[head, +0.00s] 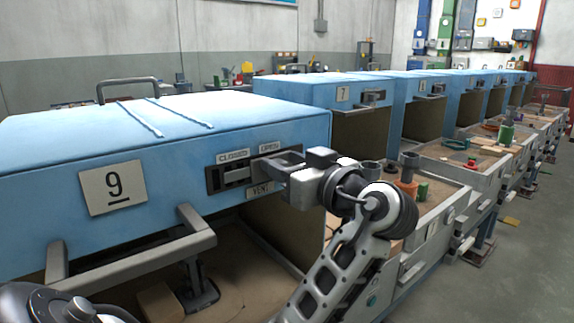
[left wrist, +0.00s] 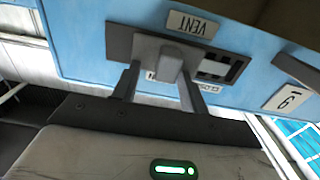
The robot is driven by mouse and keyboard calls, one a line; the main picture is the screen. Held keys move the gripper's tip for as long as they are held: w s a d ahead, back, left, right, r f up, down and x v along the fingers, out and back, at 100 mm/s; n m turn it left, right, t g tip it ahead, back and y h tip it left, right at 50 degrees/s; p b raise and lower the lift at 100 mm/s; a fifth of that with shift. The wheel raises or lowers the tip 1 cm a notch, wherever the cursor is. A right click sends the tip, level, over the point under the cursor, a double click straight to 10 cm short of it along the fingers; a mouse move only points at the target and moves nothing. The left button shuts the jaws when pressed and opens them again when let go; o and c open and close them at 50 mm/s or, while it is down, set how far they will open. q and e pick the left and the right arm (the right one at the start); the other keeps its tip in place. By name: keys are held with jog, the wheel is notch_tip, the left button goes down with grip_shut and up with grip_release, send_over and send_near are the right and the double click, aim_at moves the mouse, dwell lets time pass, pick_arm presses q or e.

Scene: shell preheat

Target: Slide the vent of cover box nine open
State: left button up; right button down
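Cover box nine (head: 75,165) is the nearest blue box, with a 9 plate on its front. Its vent slider panel (head: 214,180) has CLOSED and OPEN labels above and a VENT label below. My left gripper (head: 272,166) is at the right, OPEN-side part of the panel. In the left wrist view, upside down, the grey vent knob (left wrist: 170,62) lies between the fingers of the left gripper (left wrist: 160,75). Dark slots (left wrist: 220,68) show bare on the CLOSED side. Whether both fingers press the knob is unclear. My right gripper is not in view.
A grey front handle (head: 140,262) sticks out below the 9 plate. Box seven (head: 300,95) and more blue boxes stand in a row behind, over trays with small parts. An open floor aisle (head: 530,240) lies at right.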

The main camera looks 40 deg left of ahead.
pick_arm(q)
jog(key=shift+d, duration=0.1)
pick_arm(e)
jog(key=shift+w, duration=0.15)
pick_arm(q)
jog(key=shift+s+d+f, duration=0.1)
jog(key=shift+d, duration=0.3)
jog(key=s+d+b, duration=0.1)
jog(key=d+b, duration=0.1)
jog(key=d, duration=1.3)
jog(key=shift+s, duration=0.4)
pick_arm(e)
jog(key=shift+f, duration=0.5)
pick_arm(q)
jog(key=shift+a, duration=0.1)
